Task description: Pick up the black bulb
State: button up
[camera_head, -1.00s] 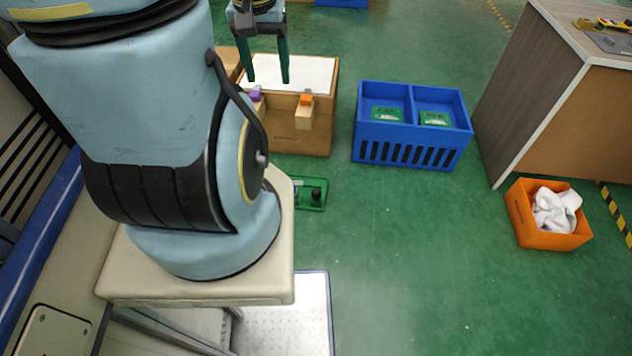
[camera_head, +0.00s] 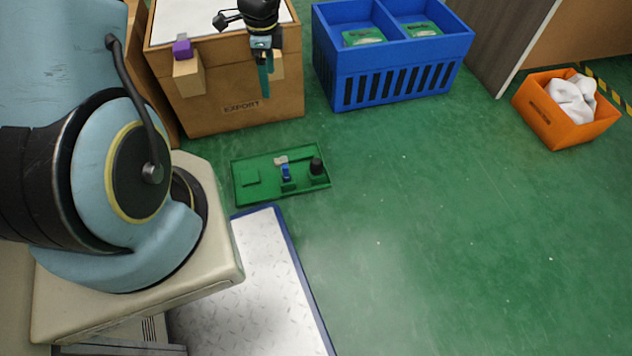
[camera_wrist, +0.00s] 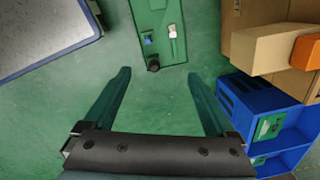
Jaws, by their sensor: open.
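The black bulb (camera_head: 316,166) stands at the right end of a green board (camera_head: 250,196) on the floor. It also shows in the wrist view as a small dark round thing (camera_wrist: 154,66) at the near end of the board (camera_wrist: 176,14). A small blue part (camera_head: 287,173) and a pale lever sit beside it on the board. My gripper (camera_head: 265,90) hangs above and behind the board in the head view, in front of the cardboard box. In the wrist view my gripper (camera_wrist: 159,76) is open and empty, with the bulb beyond the fingertips, near the middle between them.
An orange bin (camera_head: 550,122) with white cloth stands far right. Green floor (camera_head: 430,220) is clear.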

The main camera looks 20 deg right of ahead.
aim_at(316, 161)
jog(key=s+d+f+m+b, duration=0.1)
jog(key=d+f+m+b, duration=0.2)
jog(key=f, duration=0.6)
jog(key=s+d+f+m+b, duration=0.2)
jog(key=d+f+m+b, duration=0.1)
jog(key=f, duration=0.6)
jog(key=s+d+f+m+b, duration=0.1)
jog(key=d+f+m+b, duration=0.3)
jog(key=f+b, duration=0.3)
jog(key=shift+s+d+f+g, duration=0.15)
jog(key=shift+f, duration=0.45)
jog(key=shift+s+d+f+g, duration=0.1)
jog(key=shift+d+f+g, duration=0.05)
jog(key=shift+f, duration=0.4)
notch_tip(316, 161, down, 5)
jog(key=shift+f+b, duration=0.1)
jog(key=shift+b, duration=1.15)
jog(key=f+b, duration=0.4)
jog(key=f, duration=0.1)
jog(key=shift+w+f, duration=0.1)
jog(key=shift+w, duration=0.1)
jog(key=c, duration=1.4)
jog(key=shift+r, duration=0.2)
